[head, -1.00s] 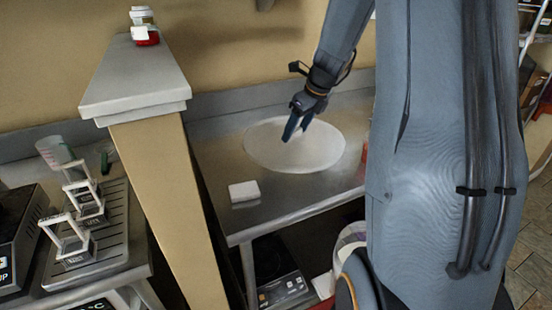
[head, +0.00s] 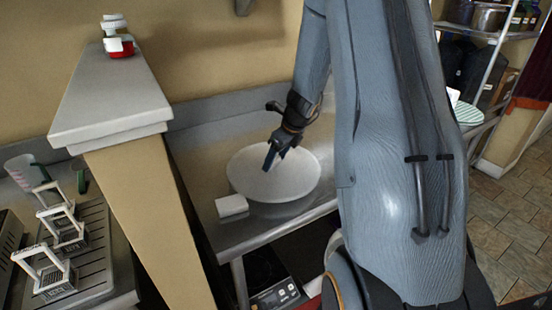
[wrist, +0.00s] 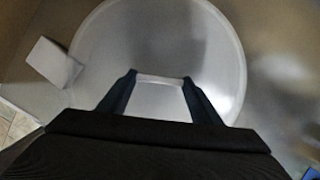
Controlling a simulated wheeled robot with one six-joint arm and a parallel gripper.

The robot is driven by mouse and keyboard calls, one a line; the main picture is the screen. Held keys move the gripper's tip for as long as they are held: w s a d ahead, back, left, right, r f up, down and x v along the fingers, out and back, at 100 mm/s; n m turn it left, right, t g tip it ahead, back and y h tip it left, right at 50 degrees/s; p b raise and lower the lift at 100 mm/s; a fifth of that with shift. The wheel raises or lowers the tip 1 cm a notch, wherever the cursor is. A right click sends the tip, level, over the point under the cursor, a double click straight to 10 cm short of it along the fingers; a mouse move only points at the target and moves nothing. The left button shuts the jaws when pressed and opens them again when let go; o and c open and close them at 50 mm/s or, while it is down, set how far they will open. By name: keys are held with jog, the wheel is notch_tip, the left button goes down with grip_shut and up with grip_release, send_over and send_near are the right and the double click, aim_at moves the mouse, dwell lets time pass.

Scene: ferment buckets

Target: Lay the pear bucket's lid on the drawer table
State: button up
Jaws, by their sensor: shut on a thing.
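A large round whitish lid (head: 292,180) is over the steel table (head: 202,157) in the head view; it also fills the middle of the wrist view (wrist: 155,35). My gripper (head: 269,166) comes down onto the middle of the lid. In the wrist view my gripper (wrist: 160,88) has its dark fingers on either side of a pale bar, shut on the lid there. The lid looks nearly level and close to the tabletop; I cannot tell whether it touches. No pear label shows, and my arm hides the area to the right.
A small white block (head: 231,206) sits at the lid's near left edge, also in the wrist view (wrist: 54,63). A pillar with a grey ledge (head: 110,100) stands left of the table. A black appliance (head: 272,290) is below. White stands fill a rack (head: 90,262) at left.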

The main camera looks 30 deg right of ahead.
jog(key=shift+f, duration=0.4)
jog(key=shift+f+b, duration=0.1)
jog(key=shift+b, duration=0.2)
jog(key=o, duration=1.3)
jog(key=shift+c, duration=0.2)
